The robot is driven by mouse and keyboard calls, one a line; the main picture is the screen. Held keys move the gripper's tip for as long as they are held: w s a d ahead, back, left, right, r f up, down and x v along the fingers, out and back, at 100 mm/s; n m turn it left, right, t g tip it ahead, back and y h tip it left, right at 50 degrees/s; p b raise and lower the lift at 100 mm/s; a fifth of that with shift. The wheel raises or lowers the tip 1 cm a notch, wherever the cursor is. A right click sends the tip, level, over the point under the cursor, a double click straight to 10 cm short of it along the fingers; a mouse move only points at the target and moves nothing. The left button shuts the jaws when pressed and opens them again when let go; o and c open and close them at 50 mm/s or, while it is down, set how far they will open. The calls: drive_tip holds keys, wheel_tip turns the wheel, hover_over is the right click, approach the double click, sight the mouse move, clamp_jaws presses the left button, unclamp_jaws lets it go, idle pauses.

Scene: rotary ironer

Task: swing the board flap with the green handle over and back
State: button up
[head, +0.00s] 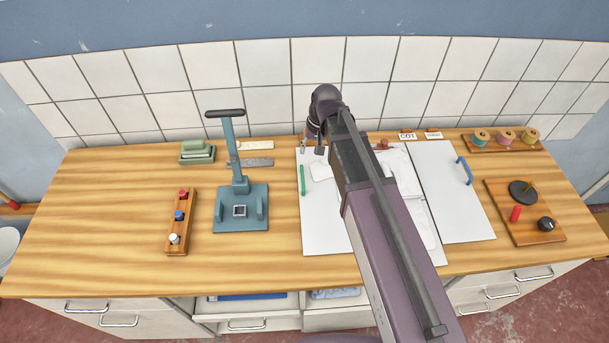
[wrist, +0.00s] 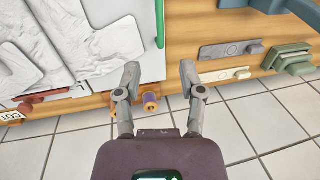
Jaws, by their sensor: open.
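The white board flap (head: 322,232) lies flat on the wooden counter, with pale cloth-like shapes on it. Its green handle (head: 302,180) runs along its left edge. In the wrist view, the flap (wrist: 118,60) and the green handle (wrist: 160,22) are at the top. My gripper (head: 312,148) is near the flap's back left corner, beyond the handle's far end. In the wrist view my gripper (wrist: 159,76) is open, with nothing held and the handle apart from its fingers. My arm hides much of the middle of the board in the head view.
A white flap with a blue handle (head: 465,170) lies right. A blue-grey press (head: 240,205) and a block with coloured knobs (head: 177,222) stand left. A small orange and purple piece (wrist: 150,98) shows between my fingers. The tiled wall (head: 210,85) is close behind.

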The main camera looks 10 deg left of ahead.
sight(303, 175)
drive_tip(key=shift+s+a+f+b, duration=0.1)
drive_tip(key=shift+a+f+b, duration=0.25)
drive_tip(key=shift+f+b, duration=1.45)
drive_tip(key=shift+s+a+f+b, duration=0.1)
drive_tip(key=shift+a+f+b, duration=0.3)
drive_tip(key=shift+f+b, duration=1.45)
drive_tip(key=shift+s+a+f+b, duration=0.1)
drive_tip(key=shift+a+f+b, duration=0.25)
drive_tip(key=shift+f+b, duration=1.45)
drive_tip(key=shift+f, duration=0.15)
clamp_jaws()
